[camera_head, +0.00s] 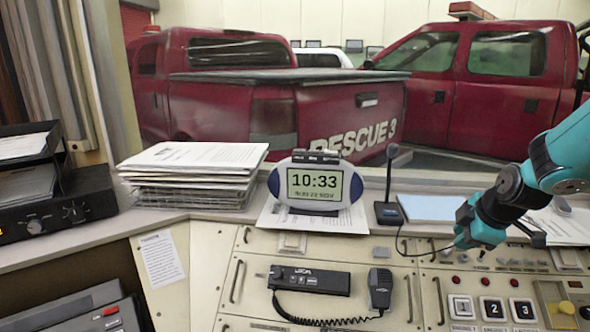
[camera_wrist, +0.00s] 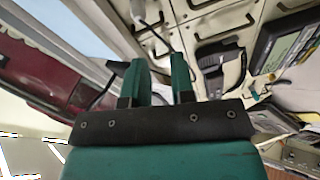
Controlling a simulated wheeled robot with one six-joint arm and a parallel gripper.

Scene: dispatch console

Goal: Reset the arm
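My arm (camera_head: 565,158) is teal and black and reaches in from the right in the head view. Its wrist end hangs over the console's right part. My gripper (camera_wrist: 160,62) shows in the wrist view as two teal fingers standing apart, with nothing visible between them. In the head view the finger gap is hard to make out. The console front (camera_head: 230,245) is cream with drawers and handles, and it lies below my wrist.
A clock reading 10:33 (camera_head: 315,185) stands at the middle, beside a paper stack (camera_head: 195,160). A desk microphone (camera_head: 390,190) stands left of my wrist. A radio (camera_head: 310,280) with a corded handset (camera_head: 380,288) is below. Numbered buttons (camera_head: 492,309) are lower right. Red trucks (camera_head: 330,110) are behind.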

